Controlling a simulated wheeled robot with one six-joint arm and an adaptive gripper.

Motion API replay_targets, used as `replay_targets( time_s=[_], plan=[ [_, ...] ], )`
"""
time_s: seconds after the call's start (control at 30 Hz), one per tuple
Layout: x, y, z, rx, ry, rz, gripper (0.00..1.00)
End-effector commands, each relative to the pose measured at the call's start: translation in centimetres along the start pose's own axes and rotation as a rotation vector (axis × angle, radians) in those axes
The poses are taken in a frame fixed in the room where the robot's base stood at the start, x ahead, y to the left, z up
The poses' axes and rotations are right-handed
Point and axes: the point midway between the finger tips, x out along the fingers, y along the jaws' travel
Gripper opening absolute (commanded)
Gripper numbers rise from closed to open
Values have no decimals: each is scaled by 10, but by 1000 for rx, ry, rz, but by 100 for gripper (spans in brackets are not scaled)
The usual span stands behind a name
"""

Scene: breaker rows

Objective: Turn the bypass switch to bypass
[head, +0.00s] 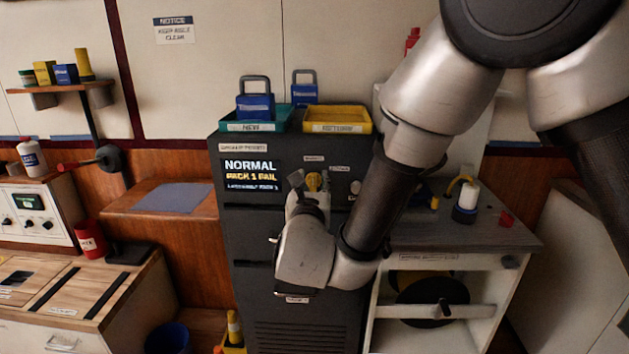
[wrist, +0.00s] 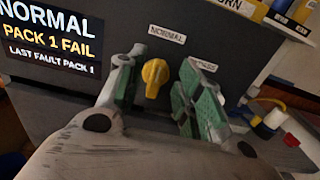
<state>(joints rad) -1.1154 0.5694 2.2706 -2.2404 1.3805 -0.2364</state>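The bypass switch is a yellow knob (wrist: 155,77) on the dark cabinet front. In the wrist view it points nearly upright, with its top leaning slightly right, below a "NORMAL" label (wrist: 167,34). A second label (wrist: 203,66), partly hidden by a finger, is to its right. My gripper (wrist: 163,92) is open, its green-padded fingers on either side of the knob, with gaps visible. In the head view the knob (head: 314,181) shows just beyond my gripper (head: 309,187). The screen (head: 251,175) reads "NORMAL, PACK 1 FAIL".
A teal tray (head: 238,127) and a yellow tray (head: 340,127) sit on the cabinet top, with blue packs at the teal one. A workbench (head: 460,234) stands right of the cabinet and a wooden shelf (head: 130,207) left. My arm hides part of the cabinet's right side.

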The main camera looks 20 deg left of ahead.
Motion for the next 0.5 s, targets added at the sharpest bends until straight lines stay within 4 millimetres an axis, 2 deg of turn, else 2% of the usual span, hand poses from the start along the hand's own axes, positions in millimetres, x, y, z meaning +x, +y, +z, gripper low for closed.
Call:
replay_targets(
  time_s=[0.1, 0.2, 0.47, 0.5],
  plan=[
    [14, 0, 0, 2, -1, -2, 36],
    [20, 0, 0, 2, -1, -1, 36],
    [21, 0, 0, 1, 0, 0, 36],
    [21, 0, 0, 1, 0, 0, 28]
  ],
)
